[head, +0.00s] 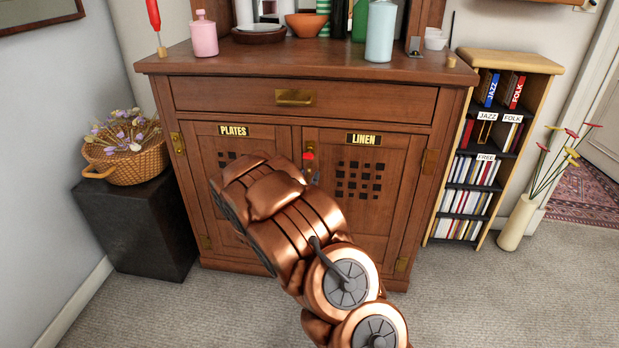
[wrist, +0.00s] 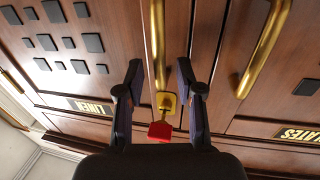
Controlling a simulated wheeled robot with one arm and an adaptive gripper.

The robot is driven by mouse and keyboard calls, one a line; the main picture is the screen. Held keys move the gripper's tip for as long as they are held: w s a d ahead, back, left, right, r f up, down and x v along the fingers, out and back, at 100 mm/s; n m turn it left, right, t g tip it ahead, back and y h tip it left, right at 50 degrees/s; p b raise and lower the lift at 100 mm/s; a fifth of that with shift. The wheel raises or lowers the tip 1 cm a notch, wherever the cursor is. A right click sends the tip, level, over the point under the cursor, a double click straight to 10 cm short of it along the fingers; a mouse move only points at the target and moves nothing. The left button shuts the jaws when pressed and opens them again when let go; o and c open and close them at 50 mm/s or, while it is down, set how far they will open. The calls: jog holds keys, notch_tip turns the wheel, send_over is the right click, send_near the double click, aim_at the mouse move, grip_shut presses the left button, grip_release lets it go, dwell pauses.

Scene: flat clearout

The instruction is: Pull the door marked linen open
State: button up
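The linen door (head: 373,205) is the right of two doors on a brown wooden sideboard. It carries a LINEN label (head: 363,139) and a grid of dark square holes, and it looks shut. My gripper (wrist: 160,75) is open, with one finger on each side of the handle. I see a gap on both sides, so it does not grip it. In the head view my copper arm hides most of the handle.
The plates door (head: 232,131) stands beside it, with its own brass handle (wrist: 264,48) close to my gripper. A drawer (head: 300,99) is above. A media shelf (head: 480,150) and a vase (head: 518,222) stand at right. Carpet (head: 480,290) in front is clear.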

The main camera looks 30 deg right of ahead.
jog(key=shift+w+d, duration=0.35)
jog(key=shift+d, duration=0.1)
grip_shut()
jog(key=shift+d+r, duration=0.1)
dwell(0.5)
